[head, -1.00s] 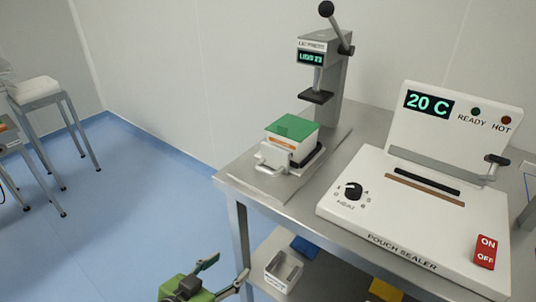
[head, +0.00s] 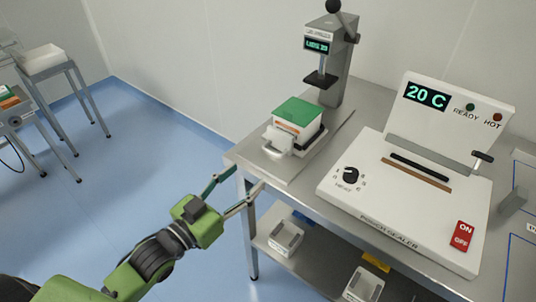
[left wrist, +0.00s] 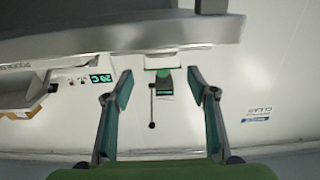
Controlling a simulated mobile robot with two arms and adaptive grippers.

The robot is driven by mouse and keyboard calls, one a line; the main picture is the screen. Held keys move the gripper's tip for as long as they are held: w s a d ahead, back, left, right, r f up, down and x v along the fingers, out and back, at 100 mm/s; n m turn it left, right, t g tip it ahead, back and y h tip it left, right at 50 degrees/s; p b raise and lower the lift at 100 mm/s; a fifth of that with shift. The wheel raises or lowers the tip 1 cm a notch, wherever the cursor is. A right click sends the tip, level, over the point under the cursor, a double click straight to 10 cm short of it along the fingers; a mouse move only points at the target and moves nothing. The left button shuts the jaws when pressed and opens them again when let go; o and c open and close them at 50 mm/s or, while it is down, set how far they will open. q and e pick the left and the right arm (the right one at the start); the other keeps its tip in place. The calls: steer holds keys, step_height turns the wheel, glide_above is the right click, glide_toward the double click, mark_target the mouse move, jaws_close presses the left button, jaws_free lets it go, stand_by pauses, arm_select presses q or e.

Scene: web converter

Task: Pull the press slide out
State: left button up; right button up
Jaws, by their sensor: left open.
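The press (head: 329,55) stands at the back of the metal bench, with a lever on top and a small lit display. At its foot is the press slide, a white block with a pale front handle (head: 277,143). A green-topped box (head: 298,114) with an orange band sits on the slide, in front of the dark press head. My left gripper (head: 249,177) is open and empty at the bench's front left corner, lower than the handle and apart from it. Its two spread fingers also show in the left wrist view (left wrist: 160,80). My right gripper is not in view.
A pouch sealer (head: 400,195) reading 20 C fills the bench right of the press. The bench edge and leg (head: 248,230) are close to my left gripper. White bins (head: 286,238) stand on the lower shelf. Open blue floor lies to the left.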

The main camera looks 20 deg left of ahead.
mark_target(270, 154)
arm_select(q)
steer(key=p+x, duration=0.1)
steer(key=x, duration=0.9)
steer(key=shift+w, duration=0.1)
